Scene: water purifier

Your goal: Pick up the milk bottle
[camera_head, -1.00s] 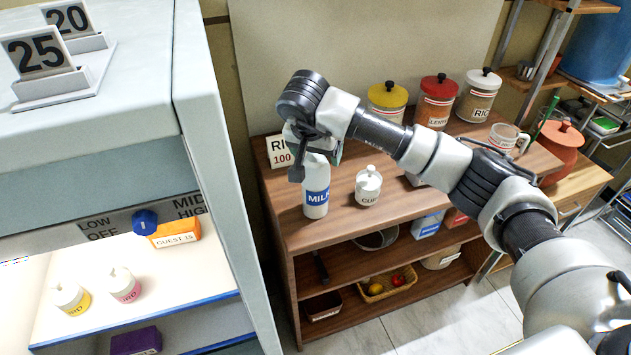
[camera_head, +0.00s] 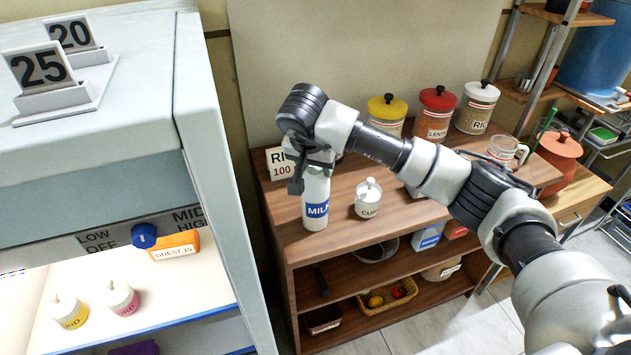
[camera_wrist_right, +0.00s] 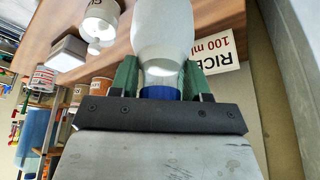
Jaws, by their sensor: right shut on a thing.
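The milk bottle (camera_head: 316,209) is white with a blue MILK label and stands upright at the left end of the wooden shelf's top (camera_head: 345,232). My right gripper (camera_head: 316,168) is over its upper part, pointing down. In the right wrist view the gripper (camera_wrist_right: 164,85) has its green-padded fingers on either side of the bottle's (camera_wrist_right: 163,35) neck, with the blue cap between them. It is shut on the bottle. I cannot tell whether the base touches the shelf. My left gripper is not in view.
A white lidded curd jar (camera_head: 368,199) stands close to the right of the bottle. A rice sign (camera_head: 281,165) is behind it. Yellow-, red- and white-lidded canisters (camera_head: 437,112) line the back. A refrigerator-like cabinet (camera_head: 215,200) stands at left.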

